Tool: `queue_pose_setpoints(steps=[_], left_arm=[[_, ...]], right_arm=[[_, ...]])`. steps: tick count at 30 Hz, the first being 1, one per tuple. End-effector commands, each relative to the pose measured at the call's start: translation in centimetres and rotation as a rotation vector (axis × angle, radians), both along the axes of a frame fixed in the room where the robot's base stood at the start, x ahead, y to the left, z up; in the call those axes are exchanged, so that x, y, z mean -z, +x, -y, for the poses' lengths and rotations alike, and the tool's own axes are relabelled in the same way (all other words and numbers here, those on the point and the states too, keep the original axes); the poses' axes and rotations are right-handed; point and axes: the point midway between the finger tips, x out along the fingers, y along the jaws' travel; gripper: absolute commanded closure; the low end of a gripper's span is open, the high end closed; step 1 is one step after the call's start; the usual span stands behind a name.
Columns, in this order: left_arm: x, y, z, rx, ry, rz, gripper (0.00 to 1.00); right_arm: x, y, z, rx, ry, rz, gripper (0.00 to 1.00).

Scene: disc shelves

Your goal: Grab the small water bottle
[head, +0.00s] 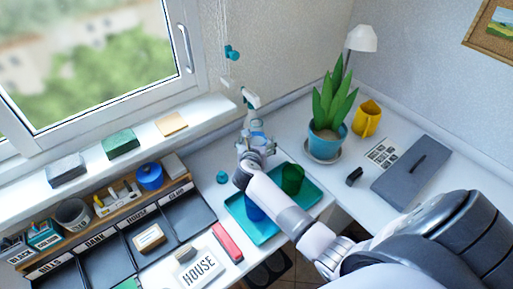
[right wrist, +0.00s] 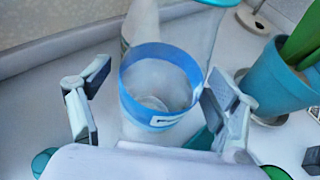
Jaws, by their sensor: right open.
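A clear, open-topped container with a blue band (right wrist: 160,118) stands between the two fingers of my right gripper in the right wrist view; it looks like the small water bottle. In the head view its clear and blue upper part (head: 258,127) shows just beyond my right gripper (head: 257,146). The right gripper is open, with one finger on each side of the container and visible gaps between. The container's lower part is hidden by the gripper. My left gripper is not in view.
A spray bottle (head: 250,99) stands close behind. A teal tray (head: 262,234) with a green cup (head: 292,178) and a blue cup lies under my right arm. A plant in a blue pot (head: 325,142) stands to the right. A small teal object (head: 222,177) lies to the left.

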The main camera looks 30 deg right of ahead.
Motion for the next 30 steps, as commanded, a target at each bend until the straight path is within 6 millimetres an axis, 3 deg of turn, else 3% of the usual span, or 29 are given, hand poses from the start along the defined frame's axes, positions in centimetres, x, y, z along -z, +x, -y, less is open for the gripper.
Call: queue_pose_setpoints(steps=[4, 30], left_arm=[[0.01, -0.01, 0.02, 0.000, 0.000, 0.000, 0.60], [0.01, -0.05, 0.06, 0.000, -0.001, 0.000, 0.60]], right_arm=[[0.02, -0.02, -0.03, 0.000, 0.000, 0.000, 0.19], [0.02, -0.05, -0.06, 0.000, 0.001, -0.001, 0.77]])
